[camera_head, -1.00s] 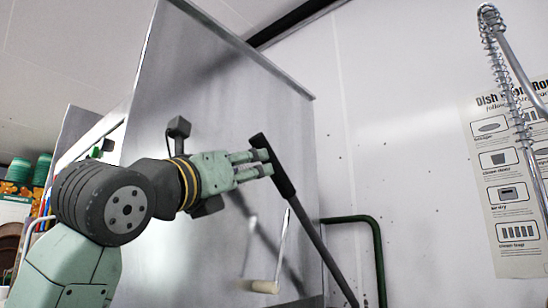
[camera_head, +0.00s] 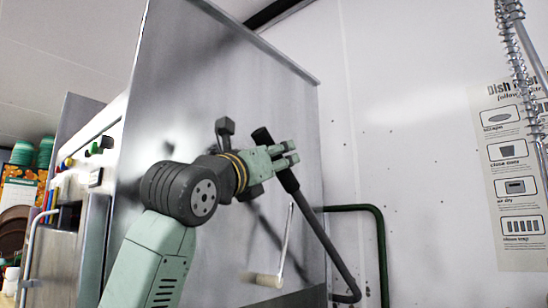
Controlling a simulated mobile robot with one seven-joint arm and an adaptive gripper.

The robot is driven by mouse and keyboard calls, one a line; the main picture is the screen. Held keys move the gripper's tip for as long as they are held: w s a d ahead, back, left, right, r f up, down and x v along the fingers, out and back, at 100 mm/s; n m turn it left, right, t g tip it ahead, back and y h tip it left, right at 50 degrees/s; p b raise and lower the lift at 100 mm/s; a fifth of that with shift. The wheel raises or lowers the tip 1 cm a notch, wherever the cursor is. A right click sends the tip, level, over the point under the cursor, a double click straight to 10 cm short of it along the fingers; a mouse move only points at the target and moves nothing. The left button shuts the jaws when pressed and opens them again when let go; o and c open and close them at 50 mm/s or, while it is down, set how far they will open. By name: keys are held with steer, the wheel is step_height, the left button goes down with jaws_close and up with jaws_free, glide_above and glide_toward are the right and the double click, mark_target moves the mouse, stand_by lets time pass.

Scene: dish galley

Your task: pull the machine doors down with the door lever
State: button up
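The door lever (camera_head: 318,226) is a long dark bar, slanting from upper left to lower right in front of the machine's big steel side panel (camera_head: 185,110). My gripper (camera_head: 294,153) is at the lever's thick upper end. Its two pale green fingers are apart and overlap the bar in the view, with the bar's top showing above and left of them. Whether the bar lies between the fingers or behind them is hard to tell, and contact is not clear. The machine doors cannot be made out.
A thin metal rod with a cream handle (camera_head: 263,280) hangs below my gripper. A dark green pipe (camera_head: 379,240) runs along the wall at right. A coiled spray hose (camera_head: 520,60) hangs before a wall poster (camera_head: 510,180). Coloured buttons (camera_head: 94,147) sit on the machine's front at left.

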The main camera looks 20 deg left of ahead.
jaws_close()
stand_by(0.3)
stand_by(0.3)
